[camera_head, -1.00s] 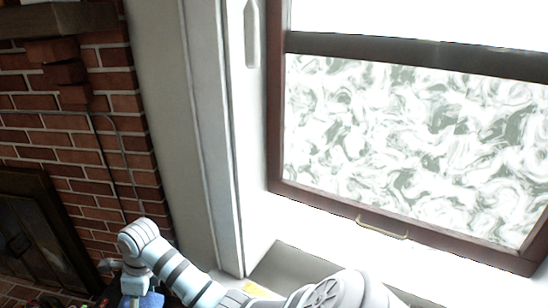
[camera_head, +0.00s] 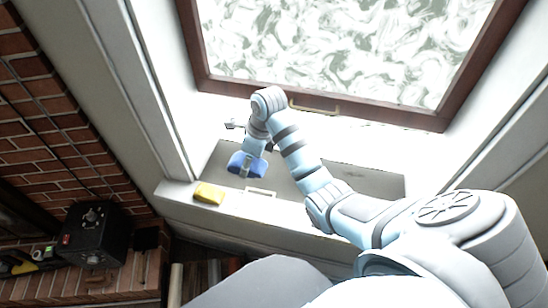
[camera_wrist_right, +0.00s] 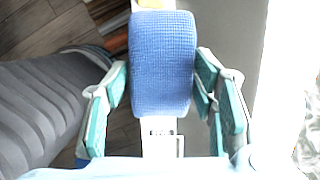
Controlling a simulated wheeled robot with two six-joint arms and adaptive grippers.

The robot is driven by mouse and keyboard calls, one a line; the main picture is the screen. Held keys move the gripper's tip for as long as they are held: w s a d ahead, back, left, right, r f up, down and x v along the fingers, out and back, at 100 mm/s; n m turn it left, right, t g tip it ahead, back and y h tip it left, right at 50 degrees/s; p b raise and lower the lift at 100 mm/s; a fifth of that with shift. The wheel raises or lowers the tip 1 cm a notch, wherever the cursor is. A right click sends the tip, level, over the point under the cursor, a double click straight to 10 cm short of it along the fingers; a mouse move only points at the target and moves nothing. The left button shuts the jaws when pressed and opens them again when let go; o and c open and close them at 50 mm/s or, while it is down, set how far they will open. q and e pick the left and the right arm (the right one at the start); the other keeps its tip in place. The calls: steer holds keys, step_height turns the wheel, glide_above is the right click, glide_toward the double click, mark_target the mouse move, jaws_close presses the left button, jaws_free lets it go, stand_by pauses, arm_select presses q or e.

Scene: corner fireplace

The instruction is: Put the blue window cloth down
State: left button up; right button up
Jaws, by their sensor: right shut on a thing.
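The blue window cloth (camera_head: 241,166) is a thick blue block with a woven surface. My right gripper (camera_head: 247,158) is shut on it, above the recessed grey sill below the window. In the right wrist view the cloth (camera_wrist_right: 162,65) sits between the two green-padded fingers (camera_wrist_right: 160,92). I cannot tell whether the cloth touches the sill (camera_head: 365,180). My left gripper is not in view.
A yellow sponge-like block (camera_head: 209,194) lies on the sill's front ledge, left of the cloth. The brown-framed window (camera_head: 320,112) with its handle stands behind. A black box (camera_head: 95,232) stands by the brick wall at lower left. The sill's right part looks clear.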

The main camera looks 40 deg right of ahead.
mark_target(254, 205)
arm_select(q)
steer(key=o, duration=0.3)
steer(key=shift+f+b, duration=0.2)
steer(key=shift+b, duration=0.15)
arm_select(e)
steer(key=shift+s+f, duration=0.65)
steer(key=shift+f, duration=0.1)
step_height(254, 205, down, 18)
steer(key=b, duration=0.6)
steer(key=shift+f, duration=0.15)
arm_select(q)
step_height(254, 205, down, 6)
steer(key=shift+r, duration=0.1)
arm_select(e)
steer(key=o, duration=1)
arm_select(q)
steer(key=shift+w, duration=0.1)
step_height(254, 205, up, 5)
steer(key=p, duration=0.5)
arm_select(e)
steer(key=v, duration=1.2)
